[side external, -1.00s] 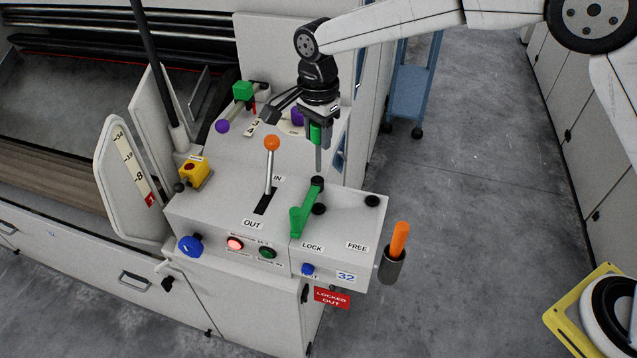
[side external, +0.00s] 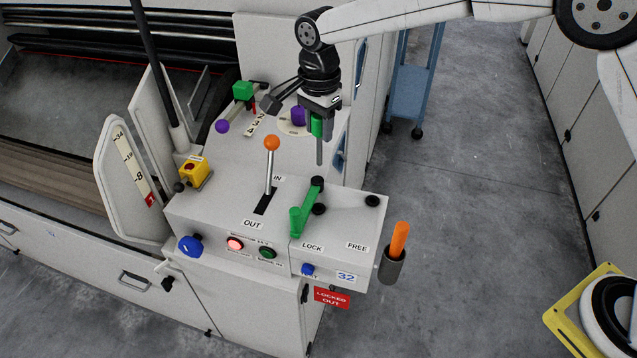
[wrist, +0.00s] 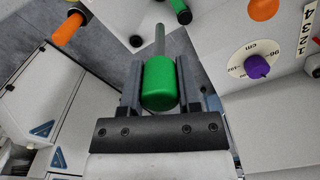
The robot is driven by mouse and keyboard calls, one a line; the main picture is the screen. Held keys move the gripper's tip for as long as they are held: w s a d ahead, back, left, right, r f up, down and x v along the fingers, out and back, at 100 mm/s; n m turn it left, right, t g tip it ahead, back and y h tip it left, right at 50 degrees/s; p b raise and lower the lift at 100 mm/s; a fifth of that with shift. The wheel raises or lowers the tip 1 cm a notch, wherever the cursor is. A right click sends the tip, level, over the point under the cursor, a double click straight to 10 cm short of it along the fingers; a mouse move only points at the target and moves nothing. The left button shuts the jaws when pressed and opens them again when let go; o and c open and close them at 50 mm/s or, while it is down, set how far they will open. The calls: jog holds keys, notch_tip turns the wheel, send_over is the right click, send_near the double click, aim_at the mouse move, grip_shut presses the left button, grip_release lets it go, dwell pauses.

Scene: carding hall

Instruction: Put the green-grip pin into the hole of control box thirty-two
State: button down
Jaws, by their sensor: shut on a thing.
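My gripper (side external: 321,126) is shut on the green grip of the green-grip pin (side external: 317,126), above control box thirty-two (side external: 350,226). The pin's grey shaft (side external: 319,152) points down, its tip in the air above the box. In the wrist view the green grip (wrist: 159,84) sits between both fingers, the shaft (wrist: 160,40) beyond it. The box has a blue "32" label (side external: 346,277) and a green lever (side external: 305,210), its lower end on the LOCK side. Black round fittings show beside the lever (side external: 319,209) and at the right (side external: 372,201); I cannot tell which is the hole.
An orange-grip pin (side external: 399,238) stands in a dark holder (side external: 391,268) at the box's right side. An orange-knobbed lever (side external: 270,165) rises left of the pin. Purple and green knobs (side external: 243,91) are behind. Open floor lies to the right, with a blue cart (side external: 410,90).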

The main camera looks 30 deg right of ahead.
jog(key=s+d+f, duration=0.2)
jog(key=d+f, duration=0.1)
jog(key=d, duration=0.3)
jog(key=s+d+f, duration=0.1)
jog(key=d+f, duration=0.2)
jog(key=d, duration=0.3)
jog(key=shift+s+f, duration=0.15)
jog(key=shift+s, duration=0.25)
jog(key=shift+f, duration=0.2)
jog(key=shift+f, duration=2.7)
jog(key=shift+f, duration=2.75)
jog(key=shift+c, duration=1.1)
grip_release()
jog(key=shift+r, duration=0.1)
